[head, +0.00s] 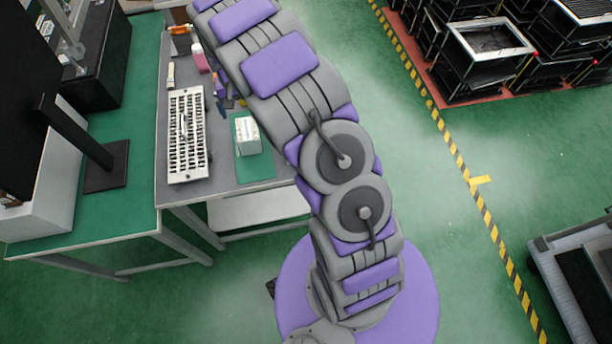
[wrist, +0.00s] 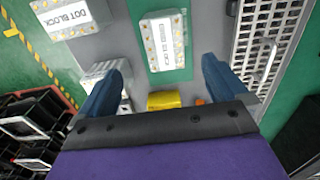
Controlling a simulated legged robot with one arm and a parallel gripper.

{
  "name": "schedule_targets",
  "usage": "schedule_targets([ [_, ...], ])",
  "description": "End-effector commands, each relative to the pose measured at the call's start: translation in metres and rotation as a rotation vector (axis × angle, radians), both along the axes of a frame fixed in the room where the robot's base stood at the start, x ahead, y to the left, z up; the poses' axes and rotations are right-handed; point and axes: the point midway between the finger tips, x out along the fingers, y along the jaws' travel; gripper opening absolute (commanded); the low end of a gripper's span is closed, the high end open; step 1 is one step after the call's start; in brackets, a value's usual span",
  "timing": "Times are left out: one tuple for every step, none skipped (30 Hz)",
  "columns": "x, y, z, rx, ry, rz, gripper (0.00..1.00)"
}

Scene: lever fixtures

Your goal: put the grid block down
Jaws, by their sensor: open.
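A white block with yellow dots (wrist: 163,43) lies flat on a green mat (wrist: 185,68) in the wrist view; its label is too small to read surely, so I cannot confirm it is the grid block. In the head view a white block (head: 247,138) rests on the green mat (head: 255,169). A second white block labelled DOT BLOCK (wrist: 67,20) lies left of the mat on the grey table. My gripper (wrist: 163,82) is open and empty, its two blue fingers apart, with the block on the mat ahead of the gap. The head view does not show my gripper clearly behind my arm.
A white slotted panel (head: 187,135) with a lever lies left of the mat. A ridged white piece (wrist: 99,70) is partly hidden by the left finger. A yellow piece (wrist: 164,100) lies near the gripper's base. Pink and orange items stand at the table's back.

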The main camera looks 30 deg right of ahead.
Motion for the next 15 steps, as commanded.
schedule_targets([
  [-0.009, -0.003, 0.015, -0.006, -0.001, 0.002, 1.00],
  [-0.016, -0.004, 0.023, -0.009, 0.003, 0.004, 1.00],
  [-0.026, -0.007, 0.036, -0.014, 0.007, 0.008, 1.00],
  [-0.033, -0.009, 0.044, -0.017, 0.010, 0.011, 1.00],
  [-0.041, -0.010, 0.054, -0.019, 0.012, 0.013, 1.00],
  [-0.052, -0.012, 0.066, -0.022, 0.015, 0.017, 1.00],
  [-0.061, -0.012, 0.073, -0.024, 0.021, 0.020, 1.00],
  [-0.070, -0.013, 0.081, -0.025, 0.023, 0.024, 1.00],
  [-0.081, -0.013, 0.092, -0.027, 0.027, 0.029, 1.00],
  [-0.091, -0.013, 0.099, -0.027, 0.032, 0.033, 1.00],
  [-0.101, -0.013, 0.106, -0.028, 0.038, 0.037, 1.00],
  [-0.114, -0.013, 0.115, -0.028, 0.044, 0.042, 1.00],
  [-0.123, -0.013, 0.121, -0.027, 0.047, 0.047, 1.00],
  [-0.133, -0.013, 0.129, -0.026, 0.048, 0.053, 1.00],
  [-0.147, -0.013, 0.136, -0.025, 0.055, 0.061, 1.00],
])
